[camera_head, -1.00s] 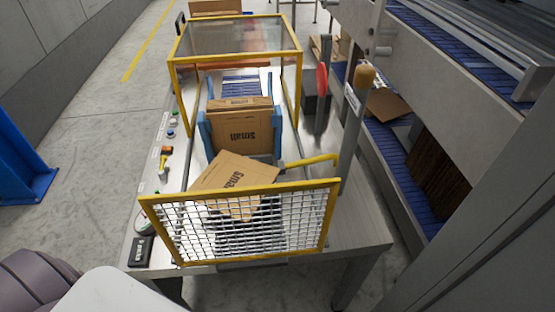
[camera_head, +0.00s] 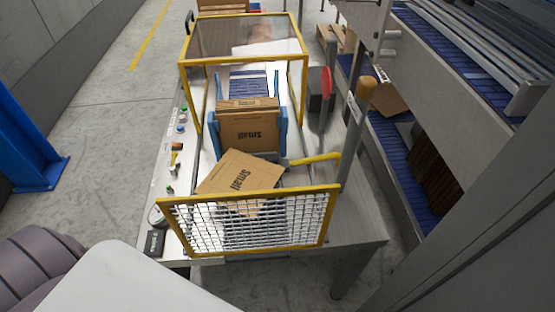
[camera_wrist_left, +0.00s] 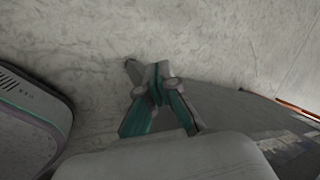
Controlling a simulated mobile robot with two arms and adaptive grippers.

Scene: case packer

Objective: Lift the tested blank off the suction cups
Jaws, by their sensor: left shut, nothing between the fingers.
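A brown cardboard blank (camera_head: 238,172) printed "small" leans at an angle behind the yellow-framed mesh guard (camera_head: 328,212) in the head view. The mesh covers its lower part. I cannot make out the suction cups. A second cardboard piece (camera_head: 249,131) printed "small" stands upright behind it, between two blue side arms (camera_head: 283,131). My left gripper (camera_wrist_left: 156,68) shows only in the left wrist view, shut and empty, with plain grey floor beyond it. It is away from the blank. My right gripper is in neither view.
A yellow-framed clear enclosure (camera_head: 243,61) stands at the back of the machine. A post with a wooden knob (camera_head: 366,88) and a yellow handle (camera_head: 318,158) stand at its right. Small controls (camera_head: 177,147) line the left edge. Open floor (camera_head: 110,130) lies to the left.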

